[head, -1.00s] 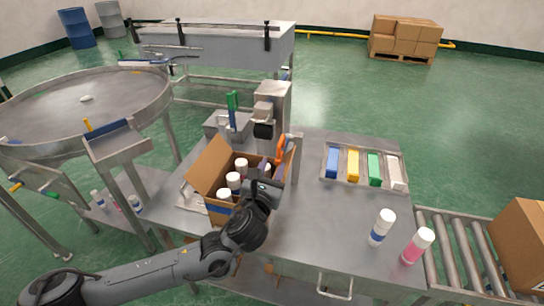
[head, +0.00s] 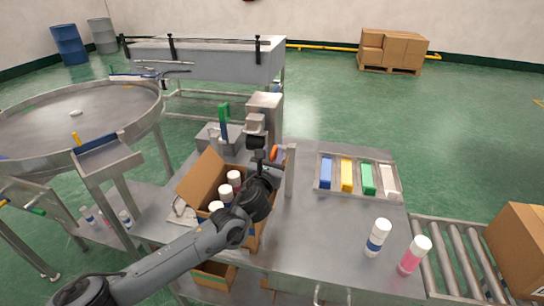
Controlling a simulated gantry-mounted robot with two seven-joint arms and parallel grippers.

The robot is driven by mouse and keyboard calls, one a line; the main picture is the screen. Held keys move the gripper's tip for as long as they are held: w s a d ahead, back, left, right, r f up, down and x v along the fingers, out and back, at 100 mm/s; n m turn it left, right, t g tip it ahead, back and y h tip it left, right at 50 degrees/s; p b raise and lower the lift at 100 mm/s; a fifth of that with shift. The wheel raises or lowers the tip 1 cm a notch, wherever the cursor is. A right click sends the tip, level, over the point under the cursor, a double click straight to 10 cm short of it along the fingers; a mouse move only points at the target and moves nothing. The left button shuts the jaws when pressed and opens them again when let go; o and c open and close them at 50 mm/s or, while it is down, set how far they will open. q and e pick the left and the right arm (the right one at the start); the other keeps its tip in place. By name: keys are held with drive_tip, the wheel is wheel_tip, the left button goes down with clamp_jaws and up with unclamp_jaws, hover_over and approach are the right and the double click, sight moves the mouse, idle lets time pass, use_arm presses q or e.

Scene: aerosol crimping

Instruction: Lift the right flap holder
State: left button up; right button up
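An orange piece (head: 275,152), which looks like the right flap holder, shows at the right back of the open cardboard box (head: 199,176), beside an upright grey post (head: 290,172). My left gripper (head: 264,166) is over the right side of the box, close to the orange piece. Its fingers are dark and blend with the parts behind. I cannot tell whether they touch the holder or are open. The box holds several white-capped cans (head: 226,192), and its left flap stands up. My arm hides most of the right flap. My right gripper is not in view.
A crimping machine (head: 264,108) with a green lever stands behind the box. A tray (head: 321,184) with blue, yellow, green and white blocks lies to the right. Two cans (head: 377,238) stand upright near the front right, by a roller conveyor (head: 447,262). The mid-table is clear.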

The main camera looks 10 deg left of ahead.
use_arm(q)
drive_tip(key=shift+w, duration=0.15)
clamp_jaws()
drive_tip(key=shift+r, duration=0.1)
idle(0.3)
